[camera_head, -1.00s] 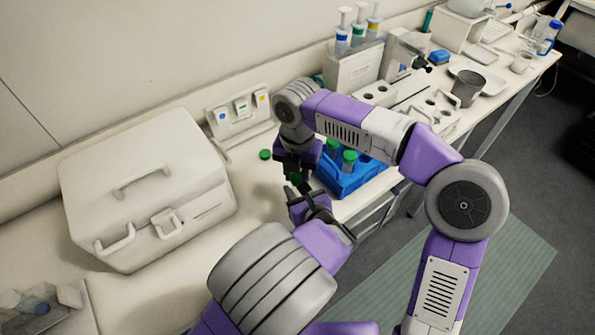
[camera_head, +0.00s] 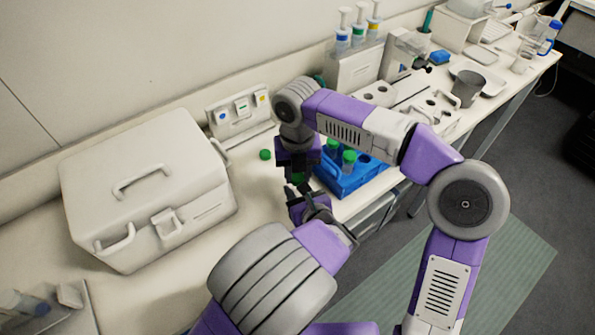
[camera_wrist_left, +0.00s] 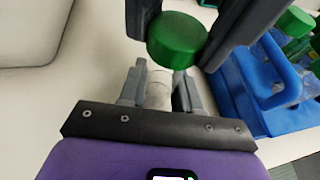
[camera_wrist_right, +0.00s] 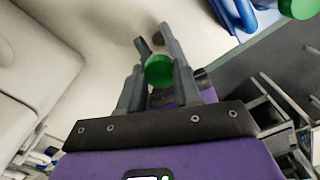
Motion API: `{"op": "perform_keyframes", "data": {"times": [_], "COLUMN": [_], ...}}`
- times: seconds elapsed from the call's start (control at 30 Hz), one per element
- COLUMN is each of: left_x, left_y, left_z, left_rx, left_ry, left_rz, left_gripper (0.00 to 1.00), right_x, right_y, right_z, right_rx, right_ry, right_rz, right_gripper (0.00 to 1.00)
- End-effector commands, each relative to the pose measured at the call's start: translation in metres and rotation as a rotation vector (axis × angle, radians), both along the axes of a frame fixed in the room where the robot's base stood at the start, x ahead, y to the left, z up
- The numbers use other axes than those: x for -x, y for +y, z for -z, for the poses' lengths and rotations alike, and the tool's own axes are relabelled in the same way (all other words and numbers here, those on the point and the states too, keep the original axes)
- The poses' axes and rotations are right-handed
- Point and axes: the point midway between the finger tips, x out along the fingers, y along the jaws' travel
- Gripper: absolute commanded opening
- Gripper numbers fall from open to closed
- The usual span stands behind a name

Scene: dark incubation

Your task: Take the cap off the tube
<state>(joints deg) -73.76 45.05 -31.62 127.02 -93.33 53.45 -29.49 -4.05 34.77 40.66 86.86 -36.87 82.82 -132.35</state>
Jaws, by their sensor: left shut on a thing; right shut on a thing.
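My left gripper (camera_wrist_left: 158,92) is shut on a clear tube (camera_wrist_left: 158,90), whose upper part shows between its fingers in the left wrist view. My right gripper (camera_wrist_right: 158,66) points down above it and is shut on a green cap (camera_wrist_right: 158,72). The cap also shows in the left wrist view (camera_wrist_left: 177,40), between the right gripper's dark fingers and just above the tube. Whether cap and tube still touch is unclear. In the head view the two grippers nearly meet beside the blue rack (camera_head: 345,188), and the small green cap (camera_head: 298,178) is partly hidden.
The blue rack holds several green-capped tubes (camera_head: 349,157). Another small green thing (camera_head: 265,154) lies on the bench. A large white case (camera_head: 145,190) stands at left, a small panel with coloured marks (camera_head: 240,112) behind. The bench's front edge is close to my grippers.

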Motion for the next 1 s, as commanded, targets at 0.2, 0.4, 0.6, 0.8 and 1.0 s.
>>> {"op": "perform_keyframes", "data": {"times": [0.2,0.4,0.6,0.8,1.0], "left_x": [0.0,0.0,0.0,0.0,0.0], "left_y": [0.0,0.0,0.0,0.0,0.0], "left_z": [0.0,0.0,0.0,0.0,0.0], "left_rx": [0.0,0.0,0.0,0.0,0.0], "left_ry": [0.0,0.0,0.0,0.0,0.0], "left_rz": [0.0,0.0,0.0,0.0,0.0], "left_gripper": [0.0,0.0,0.0,0.0,0.0], "right_x": [0.0,0.0,0.0,0.0,0.0], "right_y": [0.0,0.0,0.0,0.0,0.001], "right_z": [-0.007,-0.014,-0.02,-0.021,-0.027], "right_rx": [0.0,0.0,0.0,0.0,-0.001], "right_ry": [-0.001,-0.001,-0.001,-0.001,-0.002], "right_rz": [0.0,0.001,0.0,0.0,0.0], "right_gripper": [0.0,0.0,0.0,0.0,0.0]}}
